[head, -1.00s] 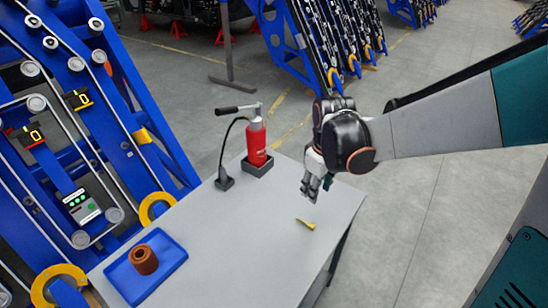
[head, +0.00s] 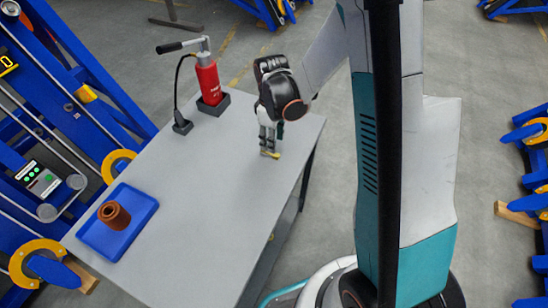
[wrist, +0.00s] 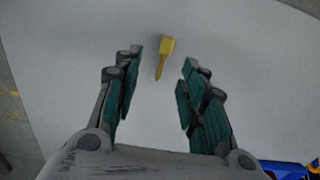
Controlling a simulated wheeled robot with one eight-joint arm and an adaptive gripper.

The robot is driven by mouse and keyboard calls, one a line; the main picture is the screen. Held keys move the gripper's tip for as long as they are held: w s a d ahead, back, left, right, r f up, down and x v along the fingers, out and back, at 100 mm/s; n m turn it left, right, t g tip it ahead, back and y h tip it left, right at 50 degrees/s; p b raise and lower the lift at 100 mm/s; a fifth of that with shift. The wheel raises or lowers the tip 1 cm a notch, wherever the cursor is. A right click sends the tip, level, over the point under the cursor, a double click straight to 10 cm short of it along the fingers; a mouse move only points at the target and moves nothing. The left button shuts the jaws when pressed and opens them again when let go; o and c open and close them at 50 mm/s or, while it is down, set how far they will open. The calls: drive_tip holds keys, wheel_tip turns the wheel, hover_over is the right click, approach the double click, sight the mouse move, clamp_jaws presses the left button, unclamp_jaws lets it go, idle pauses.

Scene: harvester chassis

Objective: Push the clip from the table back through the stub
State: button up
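The clip is a small yellow piece lying on the grey table (head: 200,190). In the wrist view the clip (wrist: 164,58) lies between and a little beyond my two open fingers, touching neither. In the head view my gripper (head: 270,153) points down at the table's right part, and the clip (head: 275,155) shows just at its fingertips, partly hidden. My gripper in the wrist view (wrist: 160,85) is open and empty. I cannot pick out the stub for sure; the blue harvester chassis (head: 75,75) stands along the table's left side.
A blue tray (head: 92,231) with a brown roll (head: 114,215) sits front left. The table's middle is clear.

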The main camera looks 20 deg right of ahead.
sight(270, 154)
drive_tip(key=shift+s+f+b, duration=0.2)
drive_tip(key=shift+f+b, duration=0.5)
drive_tip(key=shift+f, duration=0.8)
drive_tip(key=shift+s+f+b, duration=0.15)
drive_tip(key=shift+f+b, duration=0.5)
drive_tip(key=shift+f, duration=0.8)
drive_tip(key=shift+r, duration=0.1)
clamp_jaws()
